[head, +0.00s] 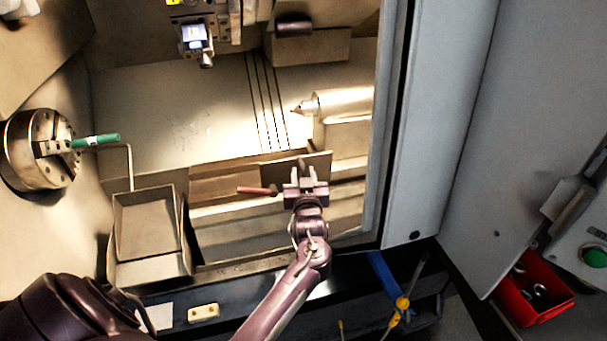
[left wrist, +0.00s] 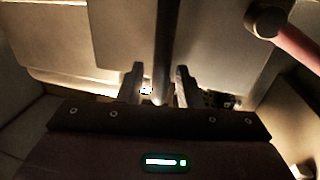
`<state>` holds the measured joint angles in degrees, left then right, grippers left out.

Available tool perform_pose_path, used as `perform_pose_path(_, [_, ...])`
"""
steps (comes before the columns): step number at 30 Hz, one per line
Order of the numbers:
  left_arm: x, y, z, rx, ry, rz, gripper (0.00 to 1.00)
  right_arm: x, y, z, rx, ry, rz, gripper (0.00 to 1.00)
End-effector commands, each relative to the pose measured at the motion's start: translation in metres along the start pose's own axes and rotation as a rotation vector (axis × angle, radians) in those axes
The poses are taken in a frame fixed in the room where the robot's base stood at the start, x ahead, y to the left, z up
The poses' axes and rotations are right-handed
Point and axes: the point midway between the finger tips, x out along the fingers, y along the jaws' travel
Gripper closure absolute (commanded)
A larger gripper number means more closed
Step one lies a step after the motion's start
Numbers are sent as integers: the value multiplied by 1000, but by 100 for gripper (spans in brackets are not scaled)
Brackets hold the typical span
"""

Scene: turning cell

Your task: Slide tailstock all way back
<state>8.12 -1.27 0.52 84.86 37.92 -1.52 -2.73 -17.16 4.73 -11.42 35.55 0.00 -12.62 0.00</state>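The tailstock (head: 345,104) is at the right inside the lathe, its pointed centre facing left towards the chuck (head: 40,150). My left gripper (head: 304,172) is in front of and below the tailstock, fingers pointing into the machine. In the left wrist view, a dark upright bar (left wrist: 163,45) stands between the open fingers (left wrist: 157,85), with gaps visible on both sides. I cannot tell whether it touches either finger. A red handle with a dark end (head: 257,190) lies just left of the gripper, and also shows in the left wrist view (left wrist: 295,45). My right gripper is out of view.
A green-and-white piece (head: 95,141) sticks out of the chuck. An open metal tray (head: 147,190) stands at the left front. The grey door (head: 400,130) bounds the right side. A red bin (head: 530,290) and a blue-handled tool (head: 383,272) are outside.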

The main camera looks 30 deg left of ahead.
Motion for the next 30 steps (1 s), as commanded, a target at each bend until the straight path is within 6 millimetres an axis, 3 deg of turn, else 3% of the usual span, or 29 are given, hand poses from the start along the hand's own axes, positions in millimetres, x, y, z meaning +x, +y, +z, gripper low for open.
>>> perform_pose_path(5, [0, 0, 0, 0, 0, 0, 68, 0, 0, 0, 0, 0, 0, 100])
perform_pose_path(12, [0, 0, 0, 0, 0, 0, 100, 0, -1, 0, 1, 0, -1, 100])
perform_pose_path(20, [0, 1, 0, 0, 0, 0, 100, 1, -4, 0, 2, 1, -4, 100])
perform_pose_path(30, [8, 47, -1, -5, 4, 11, 100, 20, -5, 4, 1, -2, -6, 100])
